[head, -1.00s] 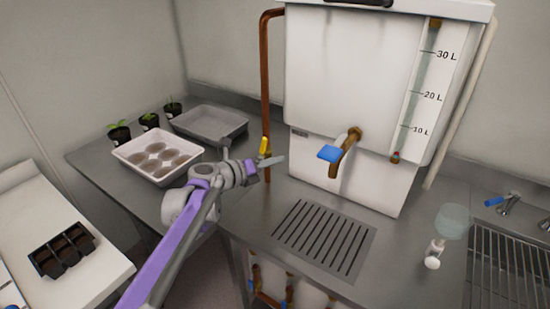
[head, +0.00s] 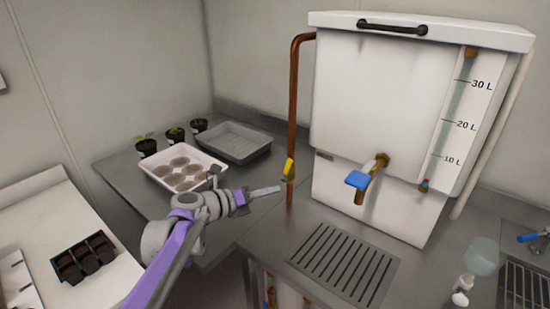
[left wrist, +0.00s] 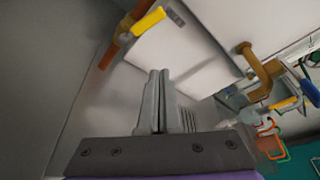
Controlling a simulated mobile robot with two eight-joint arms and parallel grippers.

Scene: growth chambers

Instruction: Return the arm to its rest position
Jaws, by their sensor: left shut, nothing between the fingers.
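My left arm comes in from the lower left in the head view, and its gripper (head: 266,191) is shut and empty. The fingers lie together in the left wrist view (left wrist: 157,85). In the head view the fingertips are just left of the copper pipe (head: 296,110) and its yellow valve handle (head: 289,169). I cannot tell whether they touch. The yellow handle also shows in the left wrist view (left wrist: 149,22), beyond the fingers. My right gripper is in neither view.
A white water tank (head: 400,110) with a blue-handled tap (head: 357,180) stands over a slotted drain (head: 345,262). A white tray with round pots (head: 210,158), a grey tray (head: 235,142) and seedlings are behind my arm. A black cell tray (head: 83,258) sits at left.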

